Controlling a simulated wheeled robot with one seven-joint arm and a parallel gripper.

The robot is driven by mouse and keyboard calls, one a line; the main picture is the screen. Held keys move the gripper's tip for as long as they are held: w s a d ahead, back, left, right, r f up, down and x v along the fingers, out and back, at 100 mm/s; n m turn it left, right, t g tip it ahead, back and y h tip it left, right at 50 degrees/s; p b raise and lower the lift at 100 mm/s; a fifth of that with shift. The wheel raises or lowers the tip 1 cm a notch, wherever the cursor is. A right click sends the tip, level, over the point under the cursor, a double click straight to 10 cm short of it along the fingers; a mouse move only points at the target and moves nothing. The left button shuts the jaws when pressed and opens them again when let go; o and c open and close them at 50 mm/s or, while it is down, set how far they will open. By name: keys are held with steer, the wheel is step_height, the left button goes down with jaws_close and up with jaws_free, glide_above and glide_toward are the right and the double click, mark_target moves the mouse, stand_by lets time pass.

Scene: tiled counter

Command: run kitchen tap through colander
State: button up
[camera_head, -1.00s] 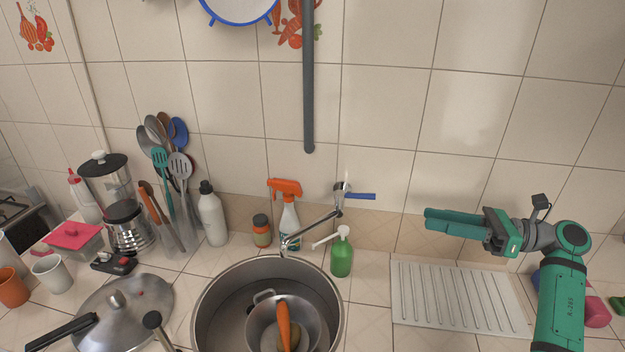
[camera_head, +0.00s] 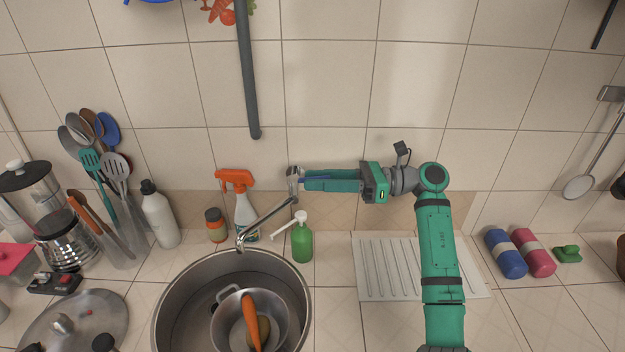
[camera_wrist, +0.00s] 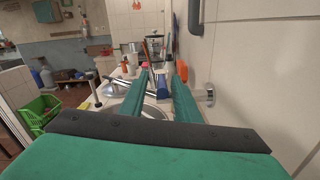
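The chrome tap (camera_head: 268,216) comes from the wall, and its spout ends above the sink's back rim; no water shows. Its blue lever (camera_wrist: 162,88) lies between my fingers, mostly hidden by them in the head view. My gripper (camera_head: 308,181) points left at the tap, fingers apart on either side of the lever; I cannot tell whether either touches it. The metal colander (camera_head: 219,324) sits in the round sink (camera_head: 176,310), in front of the spout. It holds a carrot (camera_head: 250,318) and a brownish, potato-like item (camera_head: 264,328).
A green soap bottle (camera_head: 302,242) stands below my gripper, right of the spout. An orange-topped spray bottle (camera_head: 245,212) and a small jar (camera_head: 215,226) stand behind the sink. A white drainboard (camera_head: 375,268) lies right. The tiled wall is close behind my fingers.

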steer(key=shift+w+a, duration=0.1)
steer(key=shift+a, duration=0.6)
steer(key=shift+c, duration=0.2)
jaws_close()
